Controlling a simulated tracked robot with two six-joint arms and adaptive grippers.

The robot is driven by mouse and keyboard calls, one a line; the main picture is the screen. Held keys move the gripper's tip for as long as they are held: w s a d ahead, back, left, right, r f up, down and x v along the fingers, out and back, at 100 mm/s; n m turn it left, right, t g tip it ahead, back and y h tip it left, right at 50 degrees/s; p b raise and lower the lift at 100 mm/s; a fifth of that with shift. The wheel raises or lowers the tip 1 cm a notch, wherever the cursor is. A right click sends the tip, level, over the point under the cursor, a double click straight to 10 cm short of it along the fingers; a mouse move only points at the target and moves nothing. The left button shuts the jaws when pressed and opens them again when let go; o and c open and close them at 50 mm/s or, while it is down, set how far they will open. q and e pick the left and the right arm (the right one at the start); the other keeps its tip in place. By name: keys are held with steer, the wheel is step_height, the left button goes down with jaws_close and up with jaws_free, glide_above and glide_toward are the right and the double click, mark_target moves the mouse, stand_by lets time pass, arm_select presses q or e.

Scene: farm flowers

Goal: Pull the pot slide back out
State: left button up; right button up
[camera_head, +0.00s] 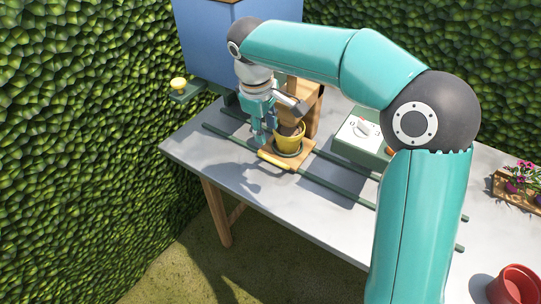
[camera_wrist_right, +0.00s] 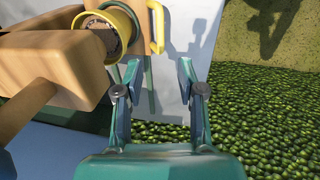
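The pot slide (camera_head: 299,160) is a small wooden board on green rails, with a yellow bar handle (camera_head: 275,161) along its front edge. A yellow pot (camera_head: 290,146) with brown soil stands upright on it, in front of a wooden block. My right gripper (camera_head: 262,138) is beside the pot on its left, above and behind the handle. In the right wrist view its two fingers (camera_wrist_right: 159,72) are spread with nothing between them. The handle (camera_wrist_right: 157,28) and the pot (camera_wrist_right: 122,27) lie beyond the fingertips, the pot to the left. My left gripper is not in view.
A wooden housing (camera_head: 311,105) stands behind the pot. A control box with a white dial (camera_head: 363,127) is to the right. A blue box (camera_head: 215,40) and a yellow knob (camera_head: 178,84) are at the back left. The grey table (camera_head: 235,165) is clear in front of the slide.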

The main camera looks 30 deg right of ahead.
mark_target(271, 159)
steer(key=f, duration=0.4)
steer(key=d+f, duration=0.1)
steer(key=f, duration=0.2)
steer(key=d+f, duration=0.1)
steer(key=f, duration=0.3)
steer(key=shift+w+f+b, duration=0.3)
steer(key=shift+w+b, duration=0.05)
jaws_close()
